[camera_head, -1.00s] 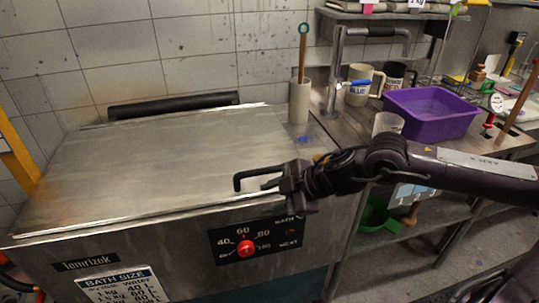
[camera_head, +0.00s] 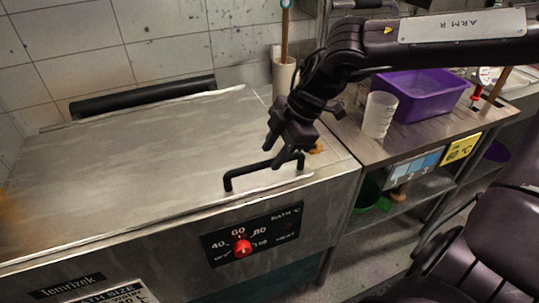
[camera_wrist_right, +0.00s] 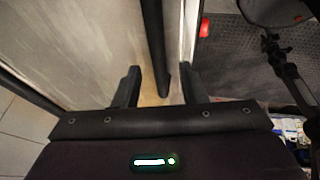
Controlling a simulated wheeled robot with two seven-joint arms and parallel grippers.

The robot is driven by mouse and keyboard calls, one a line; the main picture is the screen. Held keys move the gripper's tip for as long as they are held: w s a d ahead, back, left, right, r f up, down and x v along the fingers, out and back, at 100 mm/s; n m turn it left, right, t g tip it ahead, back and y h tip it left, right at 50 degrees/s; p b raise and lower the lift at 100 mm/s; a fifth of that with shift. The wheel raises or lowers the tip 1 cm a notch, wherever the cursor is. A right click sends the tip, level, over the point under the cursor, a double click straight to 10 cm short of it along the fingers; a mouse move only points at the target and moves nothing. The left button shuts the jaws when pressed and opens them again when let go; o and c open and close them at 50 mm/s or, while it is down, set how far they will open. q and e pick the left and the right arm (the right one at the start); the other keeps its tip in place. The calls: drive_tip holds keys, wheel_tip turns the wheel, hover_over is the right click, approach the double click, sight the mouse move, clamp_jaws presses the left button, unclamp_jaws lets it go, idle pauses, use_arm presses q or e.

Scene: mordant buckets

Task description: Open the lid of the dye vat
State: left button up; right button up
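The dye vat (camera_head: 180,240) is a wide steel box at the left in the head view. Its flat grey lid (camera_head: 130,160) lies shut on top. A black bar handle (camera_head: 262,167) stands up near the lid's front edge. My left gripper is not in view.
A red knob (camera_head: 242,248) is on the vat's front. A beige cylinder (camera_head: 283,75) with a stick stands behind the lid's right side. A white cup (camera_head: 379,114) and purple tub (camera_head: 420,93) stand on the right bench. A black bar (camera_head: 145,97) runs along the back.

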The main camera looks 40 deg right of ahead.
drive_tip(key=shift+x, duration=1)
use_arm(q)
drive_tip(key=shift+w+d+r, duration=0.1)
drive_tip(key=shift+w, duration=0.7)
use_arm(e)
drive_tip(key=shift+w+a+f, duration=0.1)
drive_tip(key=shift+f, duration=0.05)
drive_tip(key=shift+c, duration=0.5)
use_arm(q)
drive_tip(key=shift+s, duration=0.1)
use_arm(e)
clamp_jaws()
